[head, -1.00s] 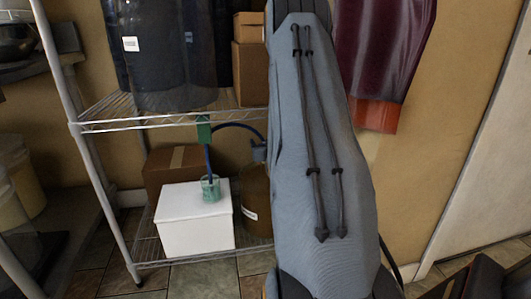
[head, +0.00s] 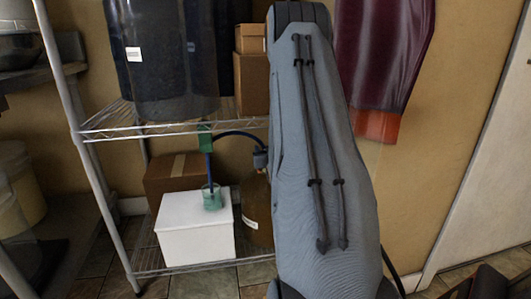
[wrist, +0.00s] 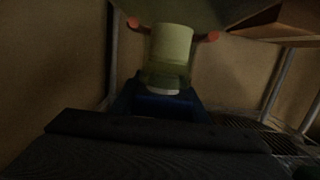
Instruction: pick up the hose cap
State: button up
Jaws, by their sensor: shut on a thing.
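In the head view a blue-grey hose cap (head: 260,158) sits at the neck of a brown jug (head: 257,205) on the lower shelf, with a dark blue hose (head: 236,134) arching from it. In the dark wrist view my gripper (wrist: 172,34) has two red tips, one at each side of a pale green cylinder (wrist: 171,48). A blue part (wrist: 158,103) lies below the cylinder. The gripper is shut on the hose cap; the dimness hides just where it grips. My grey-sleeved arm hides the gripper and the jug's right side in the head view.
A white box (head: 196,232) with a teal cup (head: 212,200) stands left of the jug. A cardboard box (head: 172,178) is behind it. The wire shelf (head: 165,131) above limits headroom and carries dark containers. A shelf post (head: 88,160) stands at the left.

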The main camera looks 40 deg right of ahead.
jog(key=r, duration=0.1)
jog(key=r+p, duration=0.1)
jog(key=r, duration=0.1)
jog(key=shift+s+a, duration=0.15)
jog(key=shift+s, duration=0.15)
jog(key=f+p+v, duration=0.2)
jog(key=p+v, duration=0.2)
jog(key=v, duration=1.2)
jog(key=shift+s+a+f, duration=0.25)
jog(key=shift+s+f, duration=0.1)
jog(key=shift+s, duration=0.15)
jog(key=shift+w+d, duration=0.15)
jog(key=shift+w, duration=0.05)
jog(key=shift+w+d, duration=0.2)
jog(key=shift+w, duration=0.05)
jog(key=shift+x, duration=2.05)
jog(key=shift+w+d, duration=0.1)
jog(key=shift+w, duration=0.25)
jog(key=shift+w+d+b, duration=0.15)
jog(key=shift+w+b, duration=0.1)
jog(key=shift+b, duration=0.05)
jog(key=shift+w+d, duration=0.2)
jog(key=shift+w, duration=0.1)
